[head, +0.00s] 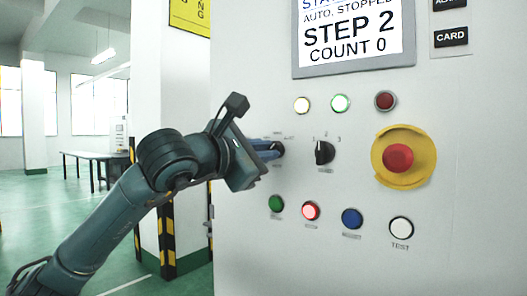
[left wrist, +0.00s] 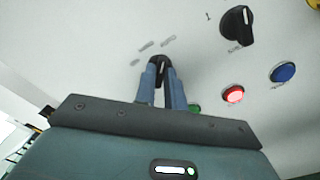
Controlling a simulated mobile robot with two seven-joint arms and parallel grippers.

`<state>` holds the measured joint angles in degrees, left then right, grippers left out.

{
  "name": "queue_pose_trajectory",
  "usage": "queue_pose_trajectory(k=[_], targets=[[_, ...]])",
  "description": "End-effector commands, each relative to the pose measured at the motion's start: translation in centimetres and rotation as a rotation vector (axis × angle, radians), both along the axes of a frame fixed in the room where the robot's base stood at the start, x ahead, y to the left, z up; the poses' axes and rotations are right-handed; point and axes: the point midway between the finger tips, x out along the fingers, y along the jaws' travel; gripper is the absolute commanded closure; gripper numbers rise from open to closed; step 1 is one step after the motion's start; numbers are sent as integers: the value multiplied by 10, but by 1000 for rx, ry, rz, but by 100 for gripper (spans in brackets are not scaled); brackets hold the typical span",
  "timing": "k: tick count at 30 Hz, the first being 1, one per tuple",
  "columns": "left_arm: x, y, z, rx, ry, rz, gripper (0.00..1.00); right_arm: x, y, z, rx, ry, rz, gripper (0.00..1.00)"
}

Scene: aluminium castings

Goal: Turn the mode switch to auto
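The mode switch, a black rotary knob (head: 279,149), is on the light grey panel below the screen, left of a second black knob. My left gripper (head: 268,150) reaches it from the left, its blue fingers at the knob. In the left wrist view the fingers (left wrist: 161,78) lie on either side of the mode switch (left wrist: 159,62), closed on its handle. A pale pointer line shows between them. Small labels around the knob are too blurred to read. My right gripper is in neither view.
A three-position selector (head: 324,152) sits just right. A red emergency stop (head: 397,158) on a yellow plate is farther right. Lamps (head: 340,103) are above; green, lit red (head: 310,211), blue and white TEST buttons are below. The screen (head: 352,32) reads AUTO, STOPPED, STEP 2, COUNT 0.

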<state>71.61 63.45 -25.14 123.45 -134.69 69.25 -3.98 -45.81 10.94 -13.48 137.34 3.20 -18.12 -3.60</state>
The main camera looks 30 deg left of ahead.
Motion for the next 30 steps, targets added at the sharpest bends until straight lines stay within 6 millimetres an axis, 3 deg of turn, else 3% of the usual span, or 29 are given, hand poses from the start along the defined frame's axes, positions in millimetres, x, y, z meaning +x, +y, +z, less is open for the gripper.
queue_pose_trajectory(k=[7,17,20,30], targets=[[0,0,0,-1,0,0,68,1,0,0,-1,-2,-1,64],[-6,0,0,-2,-1,0,68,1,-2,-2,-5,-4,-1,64],[-19,2,0,-1,-3,1,68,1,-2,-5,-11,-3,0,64],[-93,8,-2,1,-3,4,68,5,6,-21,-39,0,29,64]])
